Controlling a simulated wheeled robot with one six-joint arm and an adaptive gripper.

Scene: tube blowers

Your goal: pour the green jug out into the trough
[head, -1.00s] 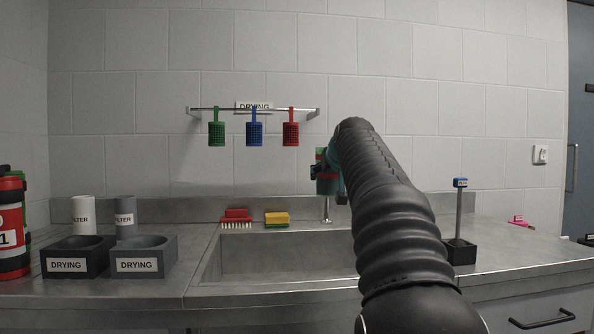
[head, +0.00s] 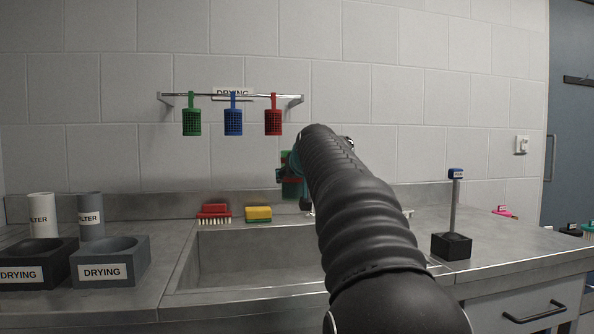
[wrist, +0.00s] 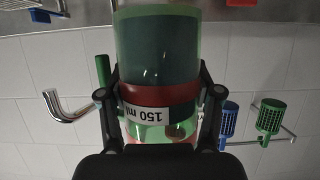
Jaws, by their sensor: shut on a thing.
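The green jug (wrist: 158,50) has a red band and a "150 ml" label. My gripper (wrist: 160,95) is shut on it, one finger on each side. In the head view only part of the jug (head: 290,186) shows left of my arm, high above the back of the steel sink trough (head: 262,256). My arm hides the trough's right part. I cannot see any liquid flowing or what is left in the jug.
Green (head: 192,121), blue (head: 233,121) and red (head: 273,121) baskets hang on a wall rail. A red brush (head: 214,212) and yellow sponge (head: 258,213) lie behind the trough. Drying blocks (head: 114,262) stand left; a stand with a blue top (head: 452,244) stands right. A metal pipe (wrist: 68,110) shows beside the jug.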

